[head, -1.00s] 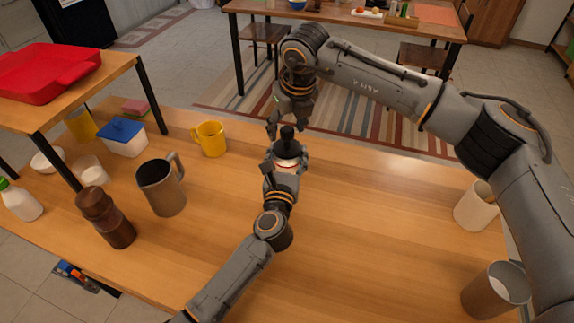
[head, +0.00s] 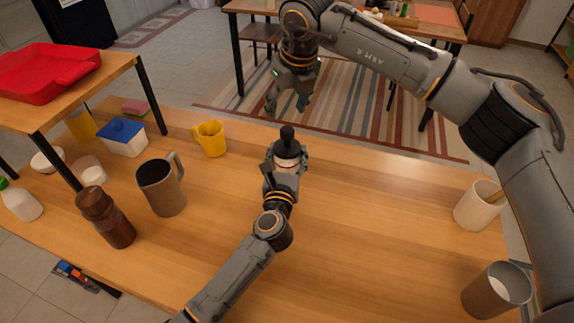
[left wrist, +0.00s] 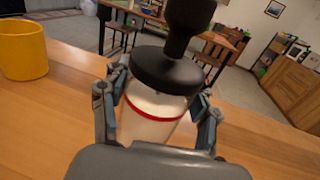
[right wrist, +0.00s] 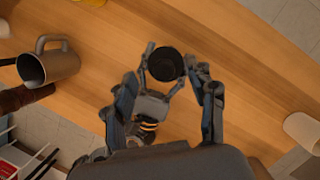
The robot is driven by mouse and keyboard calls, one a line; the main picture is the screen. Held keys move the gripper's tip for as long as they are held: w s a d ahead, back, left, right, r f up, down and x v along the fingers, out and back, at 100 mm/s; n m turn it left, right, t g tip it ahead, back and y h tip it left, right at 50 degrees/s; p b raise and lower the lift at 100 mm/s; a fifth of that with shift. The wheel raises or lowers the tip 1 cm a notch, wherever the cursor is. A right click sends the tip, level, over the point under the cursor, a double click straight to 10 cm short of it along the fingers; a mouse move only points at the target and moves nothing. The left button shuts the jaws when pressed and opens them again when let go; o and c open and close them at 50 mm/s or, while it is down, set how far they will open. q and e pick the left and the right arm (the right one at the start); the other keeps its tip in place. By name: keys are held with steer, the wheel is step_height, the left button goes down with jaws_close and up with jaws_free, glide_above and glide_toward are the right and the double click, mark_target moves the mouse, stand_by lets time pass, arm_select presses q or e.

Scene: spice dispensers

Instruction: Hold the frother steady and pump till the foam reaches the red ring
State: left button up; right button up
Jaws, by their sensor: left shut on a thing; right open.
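The frother (head: 288,151) stands upright on the wooden table, with a black lid and a black pump knob on top. The left wrist view shows its pale body (left wrist: 146,127) with a red ring (left wrist: 154,112) just under the black lid (left wrist: 165,71). The body looks creamy white up to about the ring; the exact foam level is hard to make out. My left gripper (head: 286,166) is shut around the frother's body. My right gripper (head: 287,104) is open and empty above the knob, apart from it. The right wrist view shows the round black knob (right wrist: 166,64) from above.
To the left stand a grey mug (head: 162,188), a yellow mug (head: 211,139), a brown grinder (head: 106,218) and a blue-lidded box (head: 123,138). A white cup (head: 476,207) and a grey cup (head: 494,291) stand at the right.

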steer(key=v, duration=1.2)
arm_select(q)
steer(key=o, duration=1.5)
steer(key=s+a, duration=0.1)
steer(key=s, duration=1.1)
steer(key=shift+a, duration=0.25)
